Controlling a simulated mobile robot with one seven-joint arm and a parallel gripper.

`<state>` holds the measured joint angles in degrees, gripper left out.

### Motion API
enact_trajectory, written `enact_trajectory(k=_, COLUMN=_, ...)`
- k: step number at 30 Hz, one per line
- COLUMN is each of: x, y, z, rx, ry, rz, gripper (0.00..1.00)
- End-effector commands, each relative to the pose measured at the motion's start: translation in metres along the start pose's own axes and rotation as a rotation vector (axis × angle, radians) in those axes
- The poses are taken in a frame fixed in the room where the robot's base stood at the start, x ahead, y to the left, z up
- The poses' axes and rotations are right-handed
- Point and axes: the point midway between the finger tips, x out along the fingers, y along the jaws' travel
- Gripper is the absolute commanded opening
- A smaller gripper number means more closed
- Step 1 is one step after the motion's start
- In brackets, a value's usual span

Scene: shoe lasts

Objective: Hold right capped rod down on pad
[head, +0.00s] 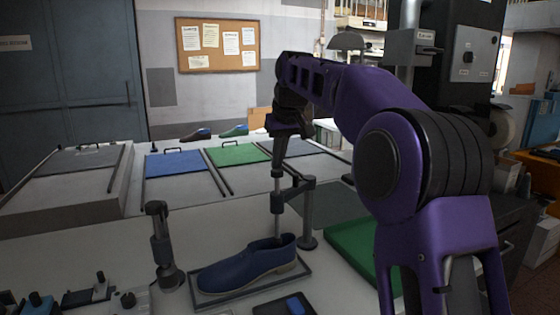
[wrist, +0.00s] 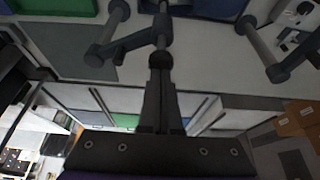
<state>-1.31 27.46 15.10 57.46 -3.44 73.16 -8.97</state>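The right capped rod (head: 277,199) stands upright in the side arm of a dark post (head: 309,225). Its lower end meets the opening of a blue shoe (head: 240,265); any pad there is hidden. My gripper (head: 278,163) points down over the rod. In the wrist view, the fingers of my gripper (wrist: 159,72) are together, with their tips at the rod's dark round cap (wrist: 160,60). They appear to touch the cap from above rather than wrap around it. The left post and rod (head: 162,246) stand apart from my gripper, left of the shoe.
The shoe rests on a dark tray (head: 290,281). Small knobbed fixtures (head: 92,290) are at front left. Blue (head: 174,164) and green (head: 238,154) panels lie behind.

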Motion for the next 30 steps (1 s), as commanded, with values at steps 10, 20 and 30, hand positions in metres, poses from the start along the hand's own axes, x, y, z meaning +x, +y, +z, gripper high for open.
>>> enact_trajectory(k=10, x=0.015, y=0.000, z=0.007, rx=0.000, ry=-0.003, rz=-0.001, gripper=0.00)
enact_trajectory(k=20, x=0.028, y=0.000, z=0.012, rx=0.000, ry=-0.003, rz=-0.001, gripper=0.00)
enact_trajectory(k=30, x=0.034, y=0.000, z=0.015, rx=0.000, ry=-0.006, rz=-0.002, gripper=0.00)
